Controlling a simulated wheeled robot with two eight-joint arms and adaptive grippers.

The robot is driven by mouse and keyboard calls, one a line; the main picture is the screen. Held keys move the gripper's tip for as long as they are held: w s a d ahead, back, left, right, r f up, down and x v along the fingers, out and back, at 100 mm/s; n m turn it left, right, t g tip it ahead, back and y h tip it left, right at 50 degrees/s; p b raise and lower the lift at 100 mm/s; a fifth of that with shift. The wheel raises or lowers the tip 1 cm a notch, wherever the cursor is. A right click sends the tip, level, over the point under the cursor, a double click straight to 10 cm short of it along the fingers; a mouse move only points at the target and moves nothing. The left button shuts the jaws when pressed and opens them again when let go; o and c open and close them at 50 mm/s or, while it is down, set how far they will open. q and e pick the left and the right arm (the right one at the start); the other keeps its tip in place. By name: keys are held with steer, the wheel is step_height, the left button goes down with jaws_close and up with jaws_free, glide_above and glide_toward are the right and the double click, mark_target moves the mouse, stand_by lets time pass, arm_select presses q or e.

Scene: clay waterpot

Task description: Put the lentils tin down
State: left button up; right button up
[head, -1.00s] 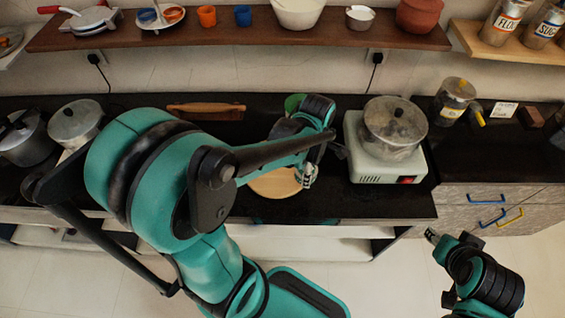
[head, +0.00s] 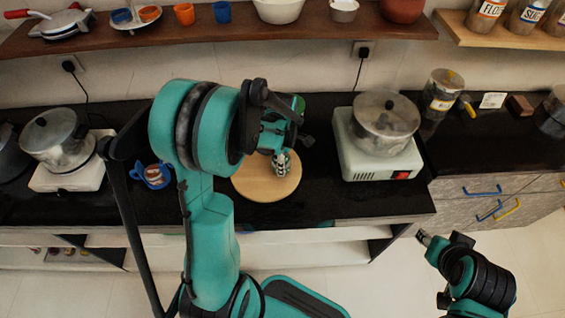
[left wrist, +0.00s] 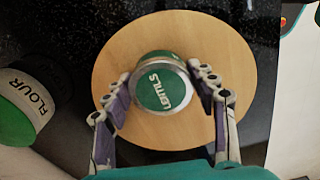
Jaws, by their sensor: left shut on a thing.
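The lentils tin (left wrist: 160,88) has a green lid with white lettering and a silver rim. In the left wrist view my left gripper (left wrist: 159,78) is shut on it, with a finger on each side. The tin is over the round wooden board (left wrist: 222,62); I cannot tell whether it touches it. In the head view my left gripper (head: 281,162) is above the board (head: 252,186), and my arm and gripper hide the tin. My right gripper (head: 423,238) is low at the right, in front of the counter, its jaws too small to judge.
A flour tin (left wrist: 22,100) with a green lid stands left of the board in the left wrist view. The white cooker (head: 356,160) with a lidded pot (head: 386,125) is right of the board.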

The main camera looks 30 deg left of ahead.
arm_select(q)
steer(key=shift+r, duration=0.15)
steer(key=shift+s, duration=0.1)
steer(key=o, duration=1.4)
steer(key=shift+f, duration=0.2)
steer(key=shift+r, duration=0.15)
